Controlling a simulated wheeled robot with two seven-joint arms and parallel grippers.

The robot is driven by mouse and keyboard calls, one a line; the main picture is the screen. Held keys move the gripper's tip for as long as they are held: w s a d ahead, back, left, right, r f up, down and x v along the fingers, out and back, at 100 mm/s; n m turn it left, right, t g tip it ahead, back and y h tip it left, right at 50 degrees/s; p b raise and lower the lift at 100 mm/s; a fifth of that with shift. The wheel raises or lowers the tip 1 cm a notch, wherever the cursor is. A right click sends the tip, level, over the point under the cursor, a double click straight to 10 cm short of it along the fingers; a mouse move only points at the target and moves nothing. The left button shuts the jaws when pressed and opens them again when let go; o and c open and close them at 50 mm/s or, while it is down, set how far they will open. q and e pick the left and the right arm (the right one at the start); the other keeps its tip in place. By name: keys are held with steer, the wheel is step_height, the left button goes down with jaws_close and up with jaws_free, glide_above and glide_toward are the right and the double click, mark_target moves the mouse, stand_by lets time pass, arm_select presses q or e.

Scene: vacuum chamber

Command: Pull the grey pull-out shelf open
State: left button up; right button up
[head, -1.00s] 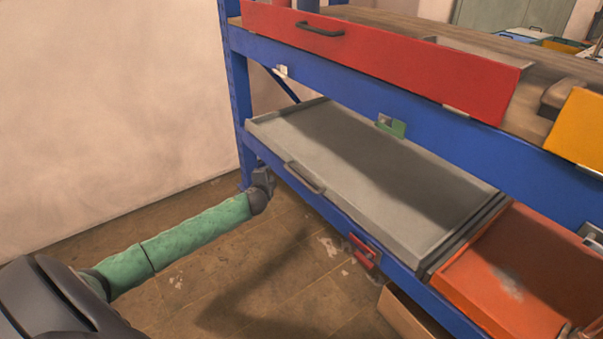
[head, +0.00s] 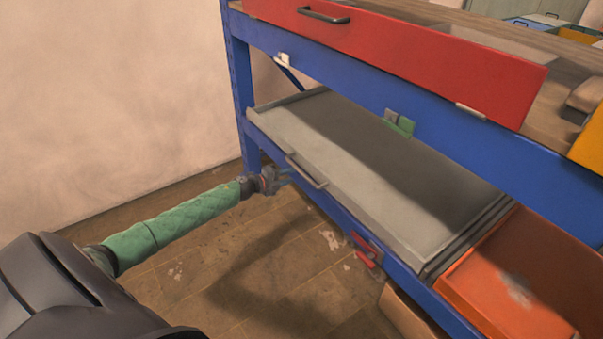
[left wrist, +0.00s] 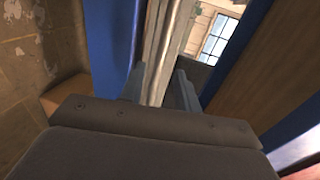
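The grey pull-out shelf (head: 350,165) lies on the lower level of the blue rack, with a dark bar handle (head: 306,171) on its front face. My left gripper (head: 284,174) is just left of the handle, in front of the shelf's front edge. In the left wrist view its two fingers (left wrist: 160,88) stand apart, with a pale grey strip, seemingly the shelf's front, running between and beyond them. I cannot tell whether the fingers touch the handle. My right gripper is in neither view.
The blue rack's upright (head: 241,100) stands close behind my left gripper. A red drawer (head: 400,55) juts out above. An orange bin (head: 510,285) sits right of the shelf, with a red latch (head: 366,250) below. Floor in front is mostly clear.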

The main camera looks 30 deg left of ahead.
mark_target(301, 171)
arm_select(q)
steer(key=shift+x, duration=3.3)
jaws_close()
